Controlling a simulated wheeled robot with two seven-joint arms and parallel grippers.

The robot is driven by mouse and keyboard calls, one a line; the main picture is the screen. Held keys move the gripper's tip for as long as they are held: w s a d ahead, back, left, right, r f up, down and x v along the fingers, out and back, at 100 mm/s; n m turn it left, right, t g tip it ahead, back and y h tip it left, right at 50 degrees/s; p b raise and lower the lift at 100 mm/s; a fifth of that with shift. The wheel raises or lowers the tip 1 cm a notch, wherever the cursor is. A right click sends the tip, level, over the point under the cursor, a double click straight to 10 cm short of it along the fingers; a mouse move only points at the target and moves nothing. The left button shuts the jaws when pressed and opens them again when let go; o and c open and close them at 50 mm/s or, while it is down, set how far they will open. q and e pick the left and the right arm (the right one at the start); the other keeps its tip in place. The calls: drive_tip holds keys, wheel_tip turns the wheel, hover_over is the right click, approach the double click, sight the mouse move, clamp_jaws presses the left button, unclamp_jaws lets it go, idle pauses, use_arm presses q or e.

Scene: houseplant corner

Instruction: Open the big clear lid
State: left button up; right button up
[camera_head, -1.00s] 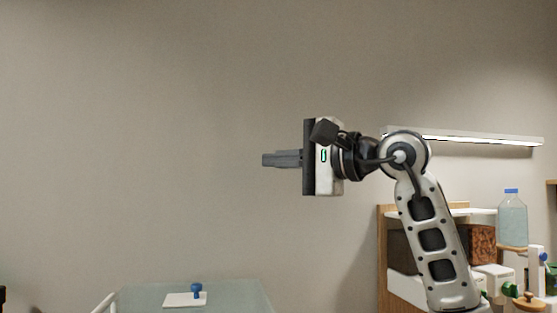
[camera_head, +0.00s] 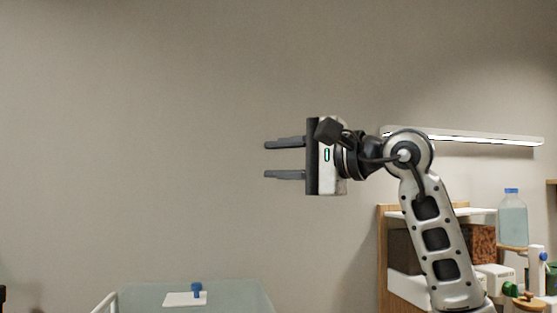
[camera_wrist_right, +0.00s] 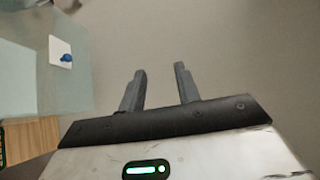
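The big clear lid (camera_head: 235,294) is a pale see-through panel at the bottom of the head view, cut off by the frame's lower edge. A white plate (camera_head: 180,299) with a blue knob (camera_head: 197,289) sits on it. The lid (camera_wrist_right: 65,90) also shows at the left of the right wrist view, with its knob (camera_wrist_right: 67,57). My right gripper (camera_head: 267,160) is raised well above the lid and to its right, pointing left. Its fingers are apart with nothing between them. The right wrist view shows the same open fingers (camera_wrist_right: 160,71). My left gripper is not in view.
A wooden shelf unit (camera_head: 383,240) stands at the right, with a water bottle (camera_head: 512,218) with a blue cap near it. A long lamp (camera_head: 470,138) is on the wall. A white rail (camera_head: 105,304) runs at the lid's left. The space left of my right gripper is clear.

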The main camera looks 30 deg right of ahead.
drive_tip(key=b+v, duration=0.3)
drive_tip(key=v, duration=1.2)
drive_tip(key=shift+s, duration=0.3)
